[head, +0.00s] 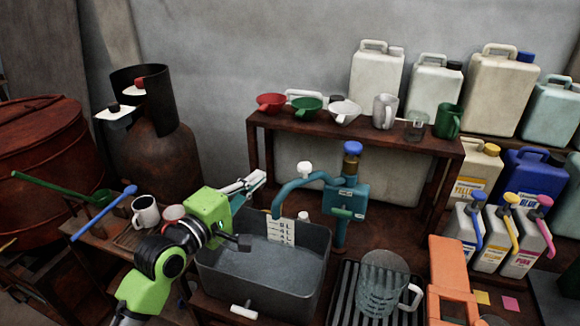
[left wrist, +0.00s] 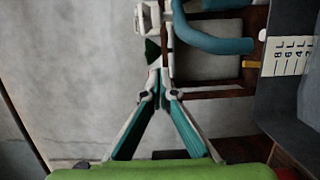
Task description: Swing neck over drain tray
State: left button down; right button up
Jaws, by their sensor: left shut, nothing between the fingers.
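The teal curved neck (head: 300,184) comes off a teal pump body (head: 347,197) and bends down at its left end over the grey vat (head: 325,240). A white knob (head: 305,168) shows at the top of the neck. The slatted drain tray (head: 340,290) lies right of the vat, with a clear measuring jug (head: 382,283) standing on it. My left gripper (head: 258,178) is shut and empty, left of the neck and apart from it. In the left wrist view its closed fingertips (left wrist: 159,78) show below and left of the neck (left wrist: 210,38). My right gripper is not in view.
A wooden shelf (head: 360,140) with funnels and mugs stands behind the pump. A white scale plate (head: 281,232) hangs inside the vat. Jerrycans with coloured pumps (head: 500,240) stand at right. Mugs (head: 146,212) and ladles (head: 105,212) lie at left.

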pick_arm(q)
jog(key=shift+r, duration=0.1)
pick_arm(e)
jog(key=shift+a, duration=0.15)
pick_arm(q)
jog(key=w+d+p, duration=0.4)
jog(key=w+d, duration=0.1)
jog(key=d, duration=0.2)
jog(key=shift+w+d, duration=0.2)
jog(key=shift+d, duration=0.2)
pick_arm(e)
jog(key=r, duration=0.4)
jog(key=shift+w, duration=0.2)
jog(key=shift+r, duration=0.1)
